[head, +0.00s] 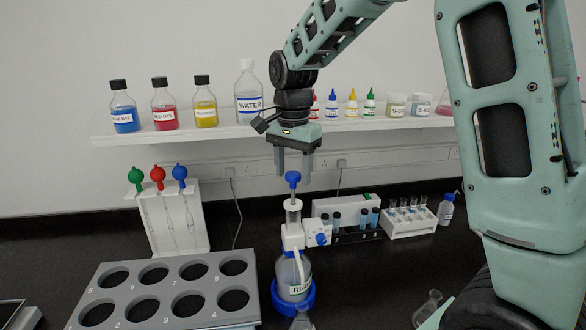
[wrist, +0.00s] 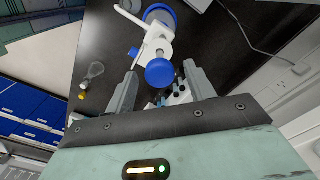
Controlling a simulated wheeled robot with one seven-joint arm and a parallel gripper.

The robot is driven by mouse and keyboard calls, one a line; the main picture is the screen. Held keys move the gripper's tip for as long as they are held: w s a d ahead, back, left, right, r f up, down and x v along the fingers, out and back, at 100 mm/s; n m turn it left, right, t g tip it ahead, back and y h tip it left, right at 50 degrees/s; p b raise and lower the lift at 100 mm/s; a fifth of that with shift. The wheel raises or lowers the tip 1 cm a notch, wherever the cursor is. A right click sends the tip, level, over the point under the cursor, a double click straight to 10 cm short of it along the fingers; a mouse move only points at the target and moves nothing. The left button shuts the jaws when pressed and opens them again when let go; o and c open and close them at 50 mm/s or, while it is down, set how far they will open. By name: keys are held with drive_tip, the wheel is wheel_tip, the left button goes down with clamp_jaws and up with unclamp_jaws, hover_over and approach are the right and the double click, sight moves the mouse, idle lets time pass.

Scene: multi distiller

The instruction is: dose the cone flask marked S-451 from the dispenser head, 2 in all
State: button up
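The bottle-top dispenser (head: 292,238) stands on the bench, with a blue plunger knob (head: 293,178) on top and a blue-collared bottle below, its label partly readable. My gripper (head: 294,178) points down over it, open, its fingertips on either side of the knob at about its height with gaps. In the wrist view the blue knob (wrist: 160,73) shows between the fingers. A clear cone flask (head: 302,321) is at the bottom edge, in front of the bottle, partly cut off. Another cone flask (head: 428,305) stands to the right. I cannot read S-451 on either.
A grey rack (head: 170,292) with numbered holes is at front left. A white stand (head: 172,218) holds pipettes with coloured bulbs. Tube racks (head: 408,222) stand behind right. A shelf (head: 225,133) carries dye bottles, a water bottle and small jars.

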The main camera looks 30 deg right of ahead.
sight(293, 173)
wheel_tip(293, 173, up, 17)
drive_tip(key=b, duration=0.2)
drive_tip(key=shift+r+b, duration=0.15)
drive_tip(key=shift+b, duration=0.2)
idle(0.3)
